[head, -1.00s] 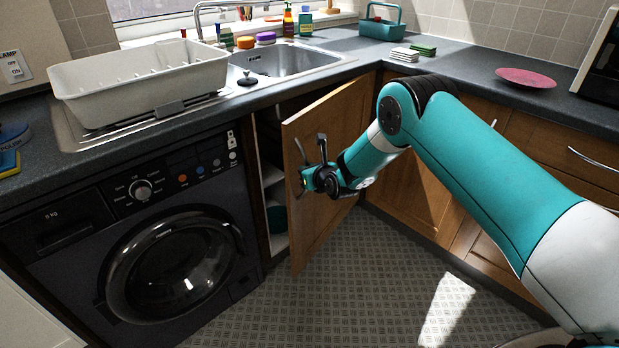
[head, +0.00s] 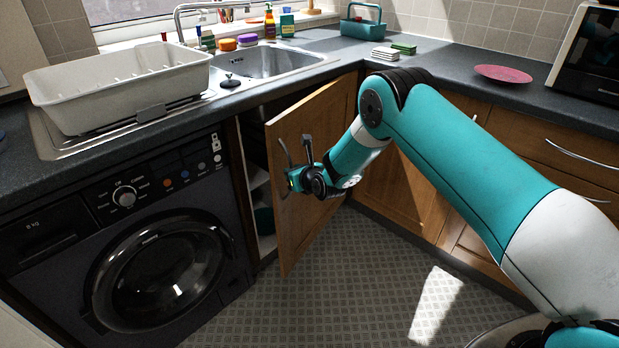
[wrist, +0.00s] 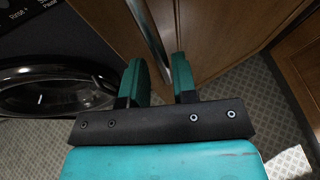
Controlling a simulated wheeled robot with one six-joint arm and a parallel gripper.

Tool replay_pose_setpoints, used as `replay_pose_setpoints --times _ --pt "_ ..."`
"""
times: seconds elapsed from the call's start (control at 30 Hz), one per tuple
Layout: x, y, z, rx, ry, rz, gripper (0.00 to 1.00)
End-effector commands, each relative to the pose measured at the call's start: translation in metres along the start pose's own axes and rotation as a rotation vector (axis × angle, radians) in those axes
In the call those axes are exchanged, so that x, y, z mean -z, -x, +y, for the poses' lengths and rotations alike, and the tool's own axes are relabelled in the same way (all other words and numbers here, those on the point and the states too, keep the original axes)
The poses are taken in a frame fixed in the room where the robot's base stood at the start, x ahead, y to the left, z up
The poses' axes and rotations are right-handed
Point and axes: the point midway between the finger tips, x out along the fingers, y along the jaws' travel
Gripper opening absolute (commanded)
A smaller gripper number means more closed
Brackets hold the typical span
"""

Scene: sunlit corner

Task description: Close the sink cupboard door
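The sink cupboard door (head: 315,125) is brown wood and stands wide open, swung out from the cupboard under the sink. The dark cupboard opening (head: 257,165), with pale shelves, shows to its left. My gripper (head: 295,142) is at the door's outer face, near its free edge, with its two fingers apart. In the wrist view the green fingers (wrist: 158,65) are spread, with a pale metal bar, apparently the door's handle, running close by them. I cannot tell whether the fingers touch the door or bar.
A dark washing machine (head: 160,270) stands left of the opening. The worktop above holds a white dish rack (head: 120,85) and the sink (head: 265,62). Wooden cupboards (head: 400,195) line the right side. The patterned floor (head: 350,280) before the door is clear.

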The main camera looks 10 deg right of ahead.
Motion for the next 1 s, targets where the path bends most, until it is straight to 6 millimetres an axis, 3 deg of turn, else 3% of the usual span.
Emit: replay_pose_setpoints --times 0.6,0.8,1.0 --pt "0.000 0.134 -0.001 0.001 -0.003 0.004 0.26" --pt "0.001 0.158 0.000 -0.001 -0.002 0.004 0.26" --pt "0.000 0.163 0.000 -0.001 -0.001 0.003 0.26"
